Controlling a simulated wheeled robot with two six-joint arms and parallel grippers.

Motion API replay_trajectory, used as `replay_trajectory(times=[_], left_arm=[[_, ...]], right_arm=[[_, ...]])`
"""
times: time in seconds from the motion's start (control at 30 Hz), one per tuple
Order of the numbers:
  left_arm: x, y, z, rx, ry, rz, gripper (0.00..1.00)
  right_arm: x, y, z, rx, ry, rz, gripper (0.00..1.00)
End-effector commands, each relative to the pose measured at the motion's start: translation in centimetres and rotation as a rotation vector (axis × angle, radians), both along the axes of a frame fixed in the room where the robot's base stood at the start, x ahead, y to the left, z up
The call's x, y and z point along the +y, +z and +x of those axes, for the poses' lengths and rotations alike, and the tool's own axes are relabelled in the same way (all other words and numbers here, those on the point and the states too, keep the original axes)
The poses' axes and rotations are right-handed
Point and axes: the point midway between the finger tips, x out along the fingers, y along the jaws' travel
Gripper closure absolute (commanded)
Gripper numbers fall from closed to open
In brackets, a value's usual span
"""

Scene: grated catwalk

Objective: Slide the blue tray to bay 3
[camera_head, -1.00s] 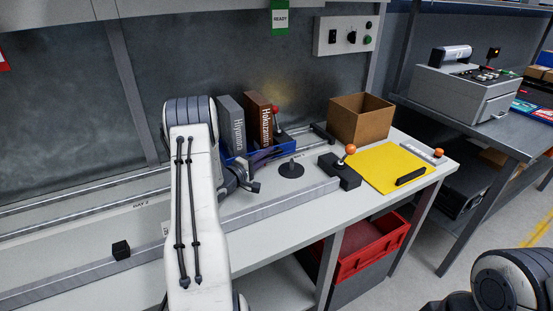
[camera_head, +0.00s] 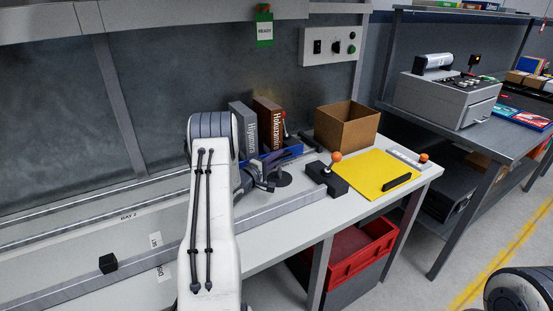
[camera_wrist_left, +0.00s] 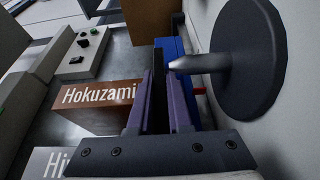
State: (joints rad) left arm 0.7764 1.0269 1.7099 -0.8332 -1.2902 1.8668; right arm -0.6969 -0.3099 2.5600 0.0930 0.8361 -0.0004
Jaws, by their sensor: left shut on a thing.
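The blue tray (camera_head: 290,153) sits on the bench by the rails in the head view, partly hidden by my left arm and gripper. It carries a grey book (camera_head: 243,124) and a brown book (camera_head: 267,122) lettered "Hokuzami", both upright. My left gripper (camera_head: 270,184) is at the tray's near side. In the left wrist view its fingers (camera_wrist_left: 158,78) are shut around a thin dark part beside the blue tray wall (camera_wrist_left: 173,50); this looks like part of the tray. My right gripper is out of view.
A black disc with a pin stands close beside the left fingers (camera_wrist_left: 250,55). A black block with an orange-knobbed lever (camera_head: 328,177), a yellow mat (camera_head: 377,173) and an open cardboard box (camera_head: 346,126) lie right. A red crate (camera_head: 362,250) is below the bench.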

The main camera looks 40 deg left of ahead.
Motion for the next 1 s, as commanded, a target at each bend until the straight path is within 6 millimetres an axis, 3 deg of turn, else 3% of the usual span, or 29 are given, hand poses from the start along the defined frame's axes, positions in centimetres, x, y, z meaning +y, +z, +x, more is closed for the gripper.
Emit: replay_trajectory(times=[0.17,0.2,0.23,0.27,0.63,1.0], left_arm=[[-0.1,0.0,0.0,0.0,-0.001,0.0,1.0],[-0.1,0.0,0.0,0.0,-0.001,0.0,0.67],[-0.1,0.0,0.0,0.0,-0.001,0.0,0.56],[-0.1,0.0,0.0,0.0,-0.001,0.0,0.53],[0.0,0.0,-0.5,0.001,0.001,-0.001,0.53],[0.1,-0.1,-6.2,0.001,0.002,-0.001,0.53]], right_arm=[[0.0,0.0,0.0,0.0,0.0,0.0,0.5],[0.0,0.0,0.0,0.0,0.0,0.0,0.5],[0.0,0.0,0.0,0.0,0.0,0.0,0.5],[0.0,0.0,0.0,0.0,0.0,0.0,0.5],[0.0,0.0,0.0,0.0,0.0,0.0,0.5],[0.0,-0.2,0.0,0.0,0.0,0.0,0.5]])
